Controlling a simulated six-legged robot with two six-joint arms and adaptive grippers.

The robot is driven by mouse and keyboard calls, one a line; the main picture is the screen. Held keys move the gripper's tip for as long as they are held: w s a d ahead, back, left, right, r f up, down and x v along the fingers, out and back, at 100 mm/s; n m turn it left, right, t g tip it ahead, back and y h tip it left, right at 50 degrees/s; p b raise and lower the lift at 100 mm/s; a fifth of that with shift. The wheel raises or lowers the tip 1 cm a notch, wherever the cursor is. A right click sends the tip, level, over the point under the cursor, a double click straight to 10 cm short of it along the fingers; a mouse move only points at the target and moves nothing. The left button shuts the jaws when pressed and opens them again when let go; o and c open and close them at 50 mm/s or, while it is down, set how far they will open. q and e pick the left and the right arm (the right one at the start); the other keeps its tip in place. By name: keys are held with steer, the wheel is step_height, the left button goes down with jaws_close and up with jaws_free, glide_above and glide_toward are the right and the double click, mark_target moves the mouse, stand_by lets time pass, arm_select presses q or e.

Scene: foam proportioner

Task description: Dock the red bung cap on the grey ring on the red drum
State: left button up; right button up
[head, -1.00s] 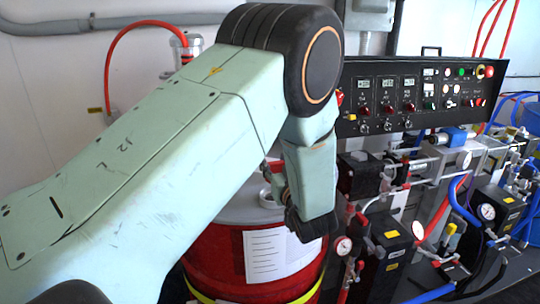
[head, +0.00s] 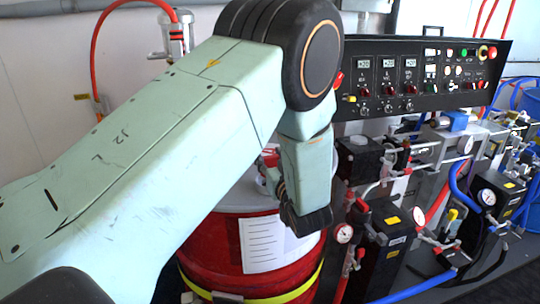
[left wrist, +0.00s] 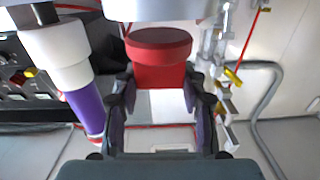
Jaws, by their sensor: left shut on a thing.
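The red bung cap (left wrist: 158,60) is a short red cylinder with a wider round top. My left gripper (left wrist: 160,82) is shut on it, with dark fingers on both sides. In the head view a small red part of the cap (head: 270,158) shows beside my left wrist, above the drum. The red drum (head: 205,245) has a pale top, a white label and a yellow band. My left arm covers much of its top. I cannot make out the grey ring clearly, nor whether the cap touches it. My right gripper is not in view.
A black control panel (head: 425,75) stands behind, with pumps, hoses and gauges (head: 487,197) crowded to the right of the drum. A clear cylinder with a red hose (head: 175,35) is on the wall at the back left.

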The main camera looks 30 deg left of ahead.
arm_select(q)
steer(key=shift+s+f+b, duration=0.2)
steer(key=shift+f+b, duration=0.3)
steer(key=shift+f, duration=0.25)
steer(key=shift+w+f, duration=0.1)
steer(key=shift+w, duration=0.1)
steer(key=shift+s, duration=0.15)
stand_by(0.3)
steer(key=shift+f, duration=0.6)
stand_by(0.7)
